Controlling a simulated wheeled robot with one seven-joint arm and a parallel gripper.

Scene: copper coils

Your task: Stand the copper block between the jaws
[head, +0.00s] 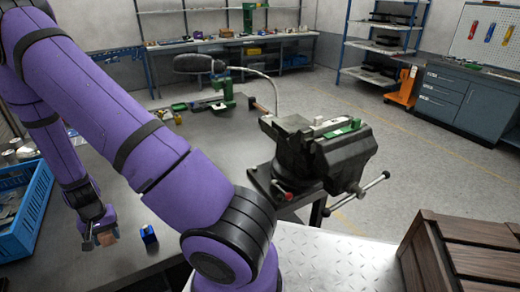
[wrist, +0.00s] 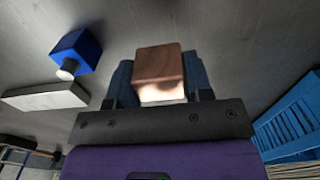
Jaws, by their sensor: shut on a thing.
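My gripper (head: 103,232) is at the left of the head view, low over the grey table. It is shut on the copper block (wrist: 159,70), which sits between the two fingers in the wrist view. The block also shows as a small brown patch at the fingertips in the head view (head: 107,238). I cannot tell whether the block touches the table. The vise with the jaws (head: 312,135) is on the table's right corner, well away from my gripper. A green and white item lies on top of the vise, and its jaw gap is hard to make out.
A blue block-like item (head: 148,233) stands on the table just right of my gripper, and shows in the wrist view (wrist: 76,50). A blue crate (head: 22,205) is at the left. A black lamp (head: 195,64) and a green tool (head: 222,92) are farther back. A wooden crate (head: 460,250) is at lower right.

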